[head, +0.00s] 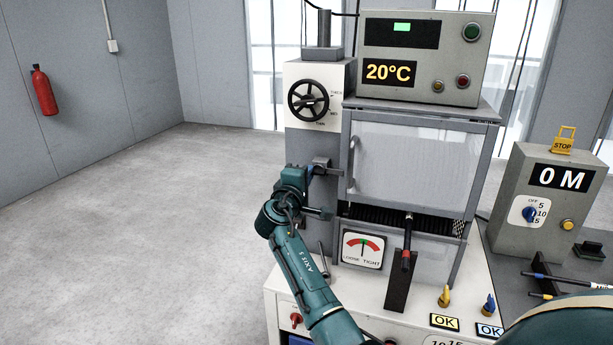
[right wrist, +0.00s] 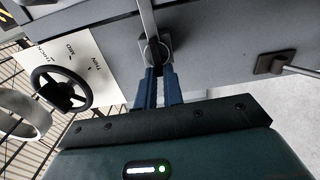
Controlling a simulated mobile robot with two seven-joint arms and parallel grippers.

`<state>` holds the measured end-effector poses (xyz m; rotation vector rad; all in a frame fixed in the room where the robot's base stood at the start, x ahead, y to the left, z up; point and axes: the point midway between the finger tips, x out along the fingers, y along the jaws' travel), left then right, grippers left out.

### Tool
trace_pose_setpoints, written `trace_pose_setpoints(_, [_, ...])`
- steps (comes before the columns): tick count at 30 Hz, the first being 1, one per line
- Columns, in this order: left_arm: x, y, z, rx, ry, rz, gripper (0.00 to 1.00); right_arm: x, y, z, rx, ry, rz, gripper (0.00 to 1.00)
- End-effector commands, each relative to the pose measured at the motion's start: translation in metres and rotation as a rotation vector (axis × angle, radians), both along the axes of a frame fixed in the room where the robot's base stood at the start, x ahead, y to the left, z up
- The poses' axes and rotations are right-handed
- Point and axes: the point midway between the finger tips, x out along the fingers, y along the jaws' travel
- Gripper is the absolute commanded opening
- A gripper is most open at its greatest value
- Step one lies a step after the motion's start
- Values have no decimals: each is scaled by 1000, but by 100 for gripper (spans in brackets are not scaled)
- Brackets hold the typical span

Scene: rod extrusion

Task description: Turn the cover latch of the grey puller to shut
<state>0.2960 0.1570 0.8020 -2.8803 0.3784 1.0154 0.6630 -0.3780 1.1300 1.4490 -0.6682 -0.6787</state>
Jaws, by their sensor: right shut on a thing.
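The grey puller (head: 315,143) stands at the centre, with a large pale cover (head: 405,160) and a vertical handle on its front. The dark cover latch (head: 322,163) sits at the cover's left side; a short bar runs from it toward the cover. My right gripper (head: 306,176) is at the latch. In the right wrist view, the blue fingers of my right gripper (right wrist: 158,78) are closed around the near part of the latch (right wrist: 156,48), and its pale bar runs up out of the picture. The fingers hide part of the latch. My left gripper is not in view.
A black handwheel (head: 308,100) is above the latch, and a lever (head: 323,258) stands below it. A control box (head: 550,205) stands right. The floor at left is clear.

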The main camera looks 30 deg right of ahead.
Motion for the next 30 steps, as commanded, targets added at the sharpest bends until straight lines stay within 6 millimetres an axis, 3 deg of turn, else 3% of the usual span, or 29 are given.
trace_pose_setpoints(1, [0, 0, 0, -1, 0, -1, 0, 0, 0, 0, -1, 2, 0, 0])
trace_pose_setpoints(2, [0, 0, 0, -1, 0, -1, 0, 0, 0, 0, -1, 2, 0, 10])
trace_pose_setpoints(3, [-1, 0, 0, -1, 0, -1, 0, 0, 0, 0, -1, 2, 0, 13])
trace_pose_setpoints(10, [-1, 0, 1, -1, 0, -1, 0, 0, 0, 0, -1, 1, 0, 31])
trace_pose_setpoints(20, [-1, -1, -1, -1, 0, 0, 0, -4, 5, -1, 1, -2, 1, 31])
trace_pose_setpoints(30, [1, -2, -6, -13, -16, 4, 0, -48, 57, -4, 3, -2, 3, 31])
